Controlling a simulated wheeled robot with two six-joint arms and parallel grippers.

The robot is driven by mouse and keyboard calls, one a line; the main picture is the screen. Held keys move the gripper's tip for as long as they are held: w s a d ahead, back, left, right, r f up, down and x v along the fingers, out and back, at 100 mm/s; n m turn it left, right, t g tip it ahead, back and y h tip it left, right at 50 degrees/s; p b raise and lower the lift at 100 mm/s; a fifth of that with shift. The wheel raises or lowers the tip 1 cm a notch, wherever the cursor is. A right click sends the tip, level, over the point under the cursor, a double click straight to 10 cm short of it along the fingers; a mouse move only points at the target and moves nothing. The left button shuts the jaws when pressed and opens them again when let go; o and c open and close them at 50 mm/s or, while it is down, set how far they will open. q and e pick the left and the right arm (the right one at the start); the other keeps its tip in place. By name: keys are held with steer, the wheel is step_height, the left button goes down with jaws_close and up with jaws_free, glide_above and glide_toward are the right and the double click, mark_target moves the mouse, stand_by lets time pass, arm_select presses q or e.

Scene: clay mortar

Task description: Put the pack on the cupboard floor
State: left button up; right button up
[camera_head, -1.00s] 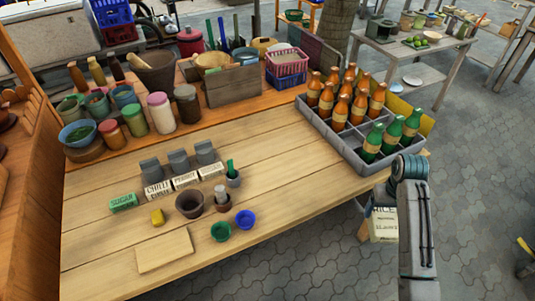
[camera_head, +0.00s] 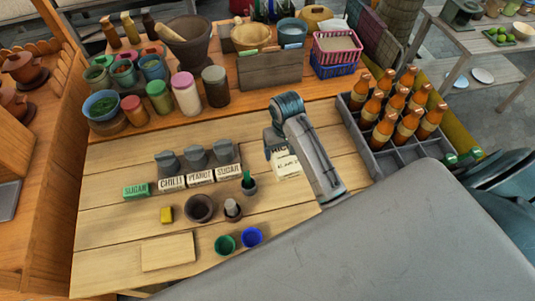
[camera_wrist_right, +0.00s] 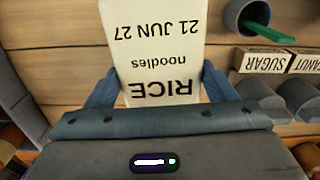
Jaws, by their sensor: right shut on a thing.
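The pack (camera_head: 289,166) is a pale cream box. In the right wrist view the pack (camera_wrist_right: 155,45) reads "RICE noodles 21 JUN 27", upside down in that picture. My right gripper (camera_wrist_right: 157,88) is shut on it, with one blue-grey finger at each side. In the head view my right gripper (camera_head: 276,140) is over the middle of the wooden table, right of the small labelled boxes, and mostly hidden by its own wrist. I cannot tell how high the pack is above the boards. I cannot make out the cupboard floor. My left gripper is not in view.
Jars line the back. My large grey arm link covers the lower right.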

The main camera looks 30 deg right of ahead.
mark_target(285, 161)
steer(key=shift+m, duration=0.4)
steer(key=s+r+p, duration=0.1)
steer(key=s+a+r+p, duration=0.1)
steer(key=s+r, duration=0.1)
steer(key=shift+s, duration=0.25)
step_height(285, 161, down, 5)
steer(key=shift+f+p, duration=0.2)
steer(key=shift+p, duration=0.6)
steer(key=shift+f, duration=0.35)
step_height(285, 161, down, 3)
steer(key=shift+f+p, duration=0.1)
steer(key=shift+p, duration=0.45)
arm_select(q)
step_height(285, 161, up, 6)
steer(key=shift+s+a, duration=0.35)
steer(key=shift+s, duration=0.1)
arm_select(e)
steer(key=shift+f, duration=0.4)
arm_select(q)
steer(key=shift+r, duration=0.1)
arm_select(e)
steer(key=shift+f, duration=0.1)
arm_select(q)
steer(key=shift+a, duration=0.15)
arm_select(e)
steer(key=o, duration=1.1)
